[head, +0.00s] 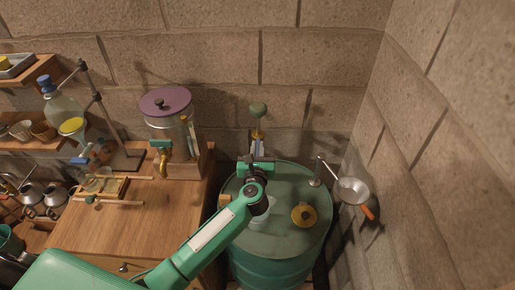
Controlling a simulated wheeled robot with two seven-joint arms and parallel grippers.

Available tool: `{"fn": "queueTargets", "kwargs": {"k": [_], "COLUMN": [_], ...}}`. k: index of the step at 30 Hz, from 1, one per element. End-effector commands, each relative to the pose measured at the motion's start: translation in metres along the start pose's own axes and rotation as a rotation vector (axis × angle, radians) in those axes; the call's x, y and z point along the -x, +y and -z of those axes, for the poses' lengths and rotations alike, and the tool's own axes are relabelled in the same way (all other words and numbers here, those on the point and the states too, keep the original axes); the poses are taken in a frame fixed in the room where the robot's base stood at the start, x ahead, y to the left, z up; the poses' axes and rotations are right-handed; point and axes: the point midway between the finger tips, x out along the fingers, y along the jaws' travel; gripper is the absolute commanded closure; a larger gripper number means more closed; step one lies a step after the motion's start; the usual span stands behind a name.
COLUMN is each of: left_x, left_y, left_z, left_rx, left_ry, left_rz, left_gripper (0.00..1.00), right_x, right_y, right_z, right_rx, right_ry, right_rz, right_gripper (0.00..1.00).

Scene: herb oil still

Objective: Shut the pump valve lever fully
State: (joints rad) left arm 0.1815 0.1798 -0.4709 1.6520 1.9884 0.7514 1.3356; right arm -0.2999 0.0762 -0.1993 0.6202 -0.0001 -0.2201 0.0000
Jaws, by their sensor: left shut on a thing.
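The pump stands at the back of the green drum (272,240) in the head view. A dark green ball knob (258,110) tops it, with a brass-coloured part (258,134) below. My left gripper (257,160) reaches across the drum top to the pump and is shut on what looks like the pump valve lever (257,147). The fingers hide much of the lever, so I cannot tell its exact angle. My right gripper is not in view.
A metal strainer (352,190) hangs out at the drum's right, near the stone wall. A purple-lidded glass dispenser (168,115) stands on the wooden table (120,215) to the left.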

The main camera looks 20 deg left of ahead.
Motion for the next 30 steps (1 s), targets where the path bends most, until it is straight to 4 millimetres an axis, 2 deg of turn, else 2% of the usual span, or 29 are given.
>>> {"fn": "queueTargets", "kwargs": {"k": [8, 19, 25, 30], "left_x": [0.000, -0.001, -0.001, -0.002], "left_y": [0.002, 0.002, 0.002, 0.002], "left_z": [-0.002, -0.001, 0.002, 0.004], "left_rx": [-0.002, -0.006, -0.006, -0.003], "left_ry": [0.002, 0.002, 0.001, 0.000], "left_rz": [0.149, 0.491, 0.680, 0.841], "left_gripper": [1.00, 1.00, 1.00, 1.00], "right_x": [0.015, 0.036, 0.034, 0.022], "right_y": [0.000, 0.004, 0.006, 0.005], "right_z": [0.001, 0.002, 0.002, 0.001], "right_rx": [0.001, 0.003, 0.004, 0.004], "right_ry": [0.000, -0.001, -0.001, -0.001], "right_rz": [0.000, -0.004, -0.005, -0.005], "right_gripper": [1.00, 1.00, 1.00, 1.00]}}
